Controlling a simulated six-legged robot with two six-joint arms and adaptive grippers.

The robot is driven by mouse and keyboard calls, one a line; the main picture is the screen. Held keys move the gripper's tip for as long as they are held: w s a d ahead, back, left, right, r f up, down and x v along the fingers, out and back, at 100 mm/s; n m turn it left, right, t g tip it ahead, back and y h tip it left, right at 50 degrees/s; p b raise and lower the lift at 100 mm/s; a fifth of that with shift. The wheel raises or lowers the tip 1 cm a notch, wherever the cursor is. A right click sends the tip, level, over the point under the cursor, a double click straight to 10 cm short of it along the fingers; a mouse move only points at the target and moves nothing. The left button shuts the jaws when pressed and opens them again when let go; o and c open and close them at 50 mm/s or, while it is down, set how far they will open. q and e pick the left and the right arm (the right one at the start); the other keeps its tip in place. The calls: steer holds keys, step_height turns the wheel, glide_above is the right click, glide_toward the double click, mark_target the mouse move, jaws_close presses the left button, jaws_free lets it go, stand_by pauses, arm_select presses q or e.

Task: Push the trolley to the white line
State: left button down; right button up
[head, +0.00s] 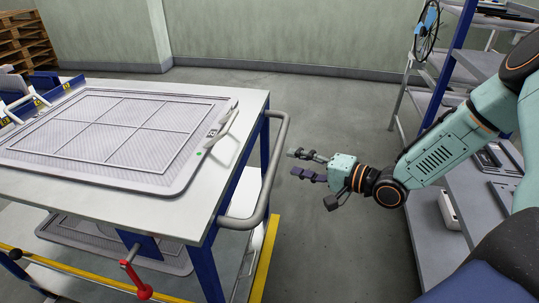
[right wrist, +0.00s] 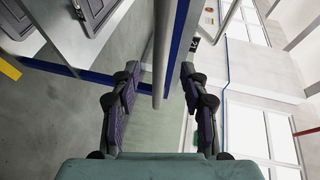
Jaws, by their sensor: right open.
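The trolley (head: 226,180) stands at the left in the head view, with a white top and blue legs. Its grey tubular handle (head: 273,170) sticks out on the right side. A flat grey mesh panel (head: 110,135) lies on its top. My right gripper (head: 292,163) is open and empty just right of the handle, its fingertips pointing at it. In the right wrist view the handle bar (right wrist: 160,55) shows in the gap between the open fingers (right wrist: 158,82), apparently beyond their tips. My left gripper is not in view. I see no white line.
A shelf rack with a blue post (head: 447,75) stands at the right, holding grey trays and a small white device (head: 448,210). A red-knobbed lever (head: 137,280) hangs at the trolley's near side. Wooden pallets (head: 25,40) are at the back left. Grey floor (head: 330,110) lies clear between trolley and rack.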

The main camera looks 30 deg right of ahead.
mark_target(278, 156)
steer(key=shift+m, duration=0.3)
steer(key=b+x, duration=0.4)
steer(key=x, duration=0.2)
steer(key=shift+w+a, duration=0.1)
steer(key=shift+a, duration=0.2)
steer(key=shift+w+a, duration=0.15)
steer(key=shift+w, duration=0.35)
steer(key=shift+s, duration=0.1)
steer(key=shift+c, duration=0.3)
jaws_close()
